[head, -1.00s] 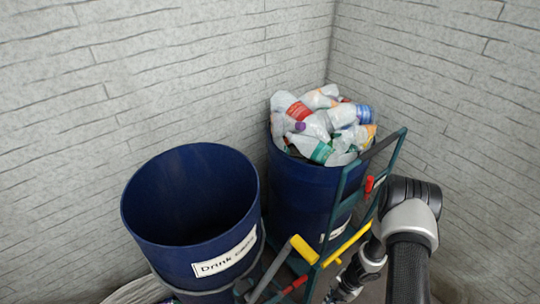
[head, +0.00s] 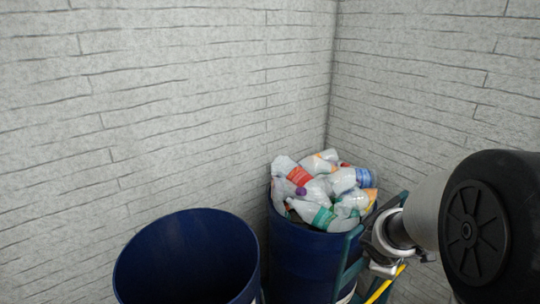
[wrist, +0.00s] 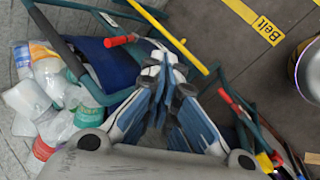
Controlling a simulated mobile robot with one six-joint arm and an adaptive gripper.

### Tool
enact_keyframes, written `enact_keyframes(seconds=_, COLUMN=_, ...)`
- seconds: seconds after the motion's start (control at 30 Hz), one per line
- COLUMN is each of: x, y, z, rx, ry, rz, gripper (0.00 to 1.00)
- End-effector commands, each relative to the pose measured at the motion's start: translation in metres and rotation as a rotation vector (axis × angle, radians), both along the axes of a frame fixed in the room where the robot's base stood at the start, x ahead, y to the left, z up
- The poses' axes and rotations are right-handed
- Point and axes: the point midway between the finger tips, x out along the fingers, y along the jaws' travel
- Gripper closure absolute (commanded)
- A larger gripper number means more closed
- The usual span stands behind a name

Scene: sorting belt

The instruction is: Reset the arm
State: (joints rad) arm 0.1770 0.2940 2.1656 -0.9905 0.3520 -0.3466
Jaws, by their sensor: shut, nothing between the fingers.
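My gripper (wrist: 166,68) is in the middle of the wrist view. Its blue and grey fingers are together at the tips, with nothing between them. It hangs above the green hand-truck frame (wrist: 95,85), and whether it touches the frame cannot be told. In the head view my arm fills the lower right, with a large dark joint close to the camera. It covers part of the hand truck there, and the fingertips cannot be made out.
A blue barrel (head: 311,262) heaped with plastic bottles (head: 325,190) stands near the wall corner. An open, dark-inside blue barrel (head: 140,283) stands left of it. Grey walls (head: 200,100) close in behind.

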Motion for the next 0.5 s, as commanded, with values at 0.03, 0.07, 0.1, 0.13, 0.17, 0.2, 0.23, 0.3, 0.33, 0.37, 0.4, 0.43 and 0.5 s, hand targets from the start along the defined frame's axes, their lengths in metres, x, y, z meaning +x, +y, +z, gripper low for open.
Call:
enact_keyframes(seconds=0.03, x=-0.013, y=0.005, z=0.027, rx=0.022, ry=-0.045, rz=-0.079, gripper=1.00)
enact_keyframes(seconds=0.07, x=-0.023, y=0.008, z=0.040, rx=0.042, ry=-0.068, rz=-0.131, gripper=1.00)
enact_keyframes(seconds=0.1, x=-0.037, y=0.014, z=0.055, rx=0.070, ry=-0.094, rz=-0.198, gripper=1.00)
enact_keyframes(seconds=0.13, x=-0.047, y=0.018, z=0.066, rx=0.094, ry=-0.114, rz=-0.249, gripper=1.00)
enact_keyframes(seconds=0.17, x=-0.059, y=0.022, z=0.075, rx=0.119, ry=-0.132, rz=-0.297, gripper=1.00)
enact_keyframes(seconds=0.2, x=-0.074, y=0.029, z=0.087, rx=0.157, ry=-0.154, rz=-0.361, gripper=1.00)
enact_keyframes(seconds=0.23, x=-0.086, y=0.035, z=0.094, rx=0.187, ry=-0.170, rz=-0.406, gripper=1.00)
enact_keyframes(seconds=0.3, x=-0.114, y=0.050, z=0.109, rx=0.265, ry=-0.200, rz=-0.510, gripper=1.00)
enact_keyframes(seconds=0.33, x=-0.126, y=0.057, z=0.114, rx=0.299, ry=-0.209, rz=-0.550, gripper=1.00)
enact_keyframes(seconds=0.37, x=-0.139, y=0.065, z=0.118, rx=0.337, ry=-0.218, rz=-0.590, gripper=1.00)
enact_keyframes(seconds=0.4, x=-0.155, y=0.075, z=0.123, rx=0.389, ry=-0.228, rz=-0.641, gripper=1.00)
enact_keyframes(seconds=0.43, x=-0.167, y=0.083, z=0.125, rx=0.427, ry=-0.231, rz=-0.677, gripper=1.00)
enact_keyframes(seconds=0.5, x=-0.192, y=0.102, z=0.130, rx=0.517, ry=-0.234, rz=-0.748, gripper=1.00)
